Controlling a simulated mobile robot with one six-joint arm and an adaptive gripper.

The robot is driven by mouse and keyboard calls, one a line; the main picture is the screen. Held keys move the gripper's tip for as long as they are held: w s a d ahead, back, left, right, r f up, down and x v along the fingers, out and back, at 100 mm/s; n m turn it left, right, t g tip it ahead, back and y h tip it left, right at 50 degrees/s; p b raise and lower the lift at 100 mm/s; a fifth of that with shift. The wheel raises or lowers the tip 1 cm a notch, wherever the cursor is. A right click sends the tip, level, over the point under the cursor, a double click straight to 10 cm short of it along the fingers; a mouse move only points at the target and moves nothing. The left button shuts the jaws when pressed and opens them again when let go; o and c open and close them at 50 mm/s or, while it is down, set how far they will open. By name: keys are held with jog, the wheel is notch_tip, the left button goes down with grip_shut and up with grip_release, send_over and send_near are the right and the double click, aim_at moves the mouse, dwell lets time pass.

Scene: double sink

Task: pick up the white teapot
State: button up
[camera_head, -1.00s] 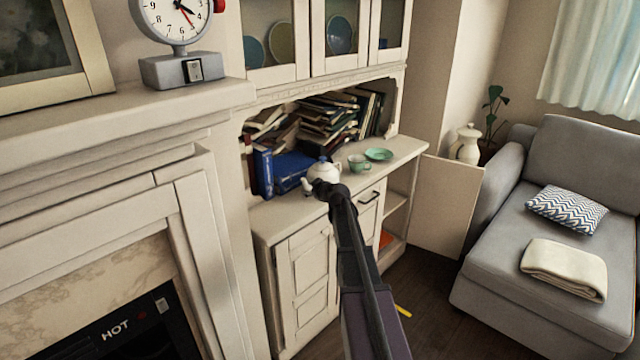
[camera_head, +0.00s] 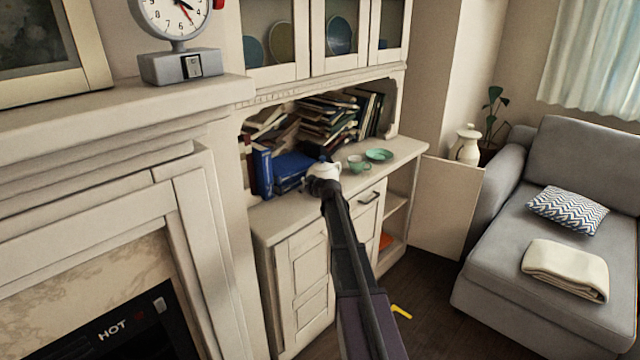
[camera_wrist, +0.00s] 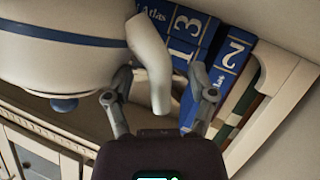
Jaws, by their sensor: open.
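The white teapot (camera_head: 325,168) stands on the cabinet counter (camera_head: 286,212), partly hidden behind my gripper (camera_head: 323,184) in the head view. In the wrist view the teapot (camera_wrist: 60,50) fills the upper left and appears upside down, with a blue band and a blue lid knob (camera_wrist: 64,104). Its white spout (camera_wrist: 152,65) points down in that view, between the two fingers of my gripper (camera_wrist: 162,84). The fingers are apart and open, one on each side of the spout. I cannot tell whether either finger touches it.
Glass-door cupboards (camera_head: 335,35) hang above.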

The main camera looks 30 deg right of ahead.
grip_shut()
jog(key=shift+r, duration=0.15)
dwell(0.4)
jog(key=shift+r+p, duration=1.7)
jog(key=shift+p, duration=0.2)
jog(key=s+d, duration=0.3)
jog(key=s, duration=0.4)
jog(key=s+d+r+p, duration=0.1)
jog(key=s+d, duration=0.2)
jog(key=s, duration=0.4)
jog(key=shift+s+d+r, duration=0.15)
jog(key=shift+s, duration=0.15)
